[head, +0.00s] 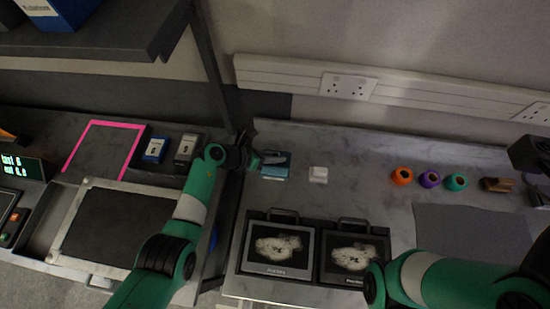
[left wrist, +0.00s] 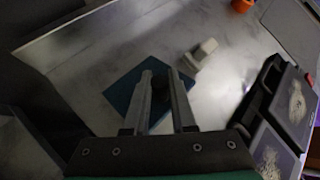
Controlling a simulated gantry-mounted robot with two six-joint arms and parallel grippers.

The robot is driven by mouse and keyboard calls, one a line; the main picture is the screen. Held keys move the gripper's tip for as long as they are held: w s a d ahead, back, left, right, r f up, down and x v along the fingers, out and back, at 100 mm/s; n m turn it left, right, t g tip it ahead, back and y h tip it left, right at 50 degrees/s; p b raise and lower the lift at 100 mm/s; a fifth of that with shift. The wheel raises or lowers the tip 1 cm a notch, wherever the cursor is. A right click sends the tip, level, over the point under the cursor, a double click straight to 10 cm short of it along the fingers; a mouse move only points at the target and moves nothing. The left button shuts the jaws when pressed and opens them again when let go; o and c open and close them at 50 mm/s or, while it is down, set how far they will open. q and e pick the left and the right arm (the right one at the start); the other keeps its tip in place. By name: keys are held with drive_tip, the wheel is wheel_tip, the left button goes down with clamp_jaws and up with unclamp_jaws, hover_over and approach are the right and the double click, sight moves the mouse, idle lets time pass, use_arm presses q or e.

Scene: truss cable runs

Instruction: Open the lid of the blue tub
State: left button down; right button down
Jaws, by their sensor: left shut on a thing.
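The small blue tub (head: 275,172) stands near the left edge of the right-hand worktop in the head view. A dark grey piece, which looks like its lid, shows over its top. My left gripper (head: 258,159) reaches it from the left and is shut on a dark part at the lid. In the left wrist view the fingers (left wrist: 160,82) close around a small dark piece above the blue tub (left wrist: 122,92). The fingers hide part of the tub, so I cannot tell how far the lid is lifted.
A small white block (head: 318,174) stands just right of the tub. Two dark framed panels (head: 276,270) lie in front. Orange (head: 402,176), purple (head: 429,180) and teal (head: 456,182) rings lie farther right. A dark shelf (head: 110,38) overhangs at upper left.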

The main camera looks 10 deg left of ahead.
use_arm(q)
drive_tip(key=shift+w+r+n+g+b, duration=0.3)
drive_tip(key=shift+w+g+b, duration=0.25)
drive_tip(key=shift+b, duration=0.3)
drive_tip(key=shift+s, duration=0.1)
drive_tip(key=c, duration=0.7)
unclamp_jaws()
drive_tip(key=shift+c, duration=0.2)
drive_tip(key=p+v, duration=0.4)
drive_tip(key=v, duration=0.1)
drive_tip(key=shift+r+p, duration=0.3)
drive_tip(key=shift+r, duration=0.15)
drive_tip(key=p+v, duration=0.2)
drive_tip(key=v, duration=0.4)
drive_tip(key=shift+a+f, duration=0.15)
drive_tip(key=shift+a, duration=0.1)
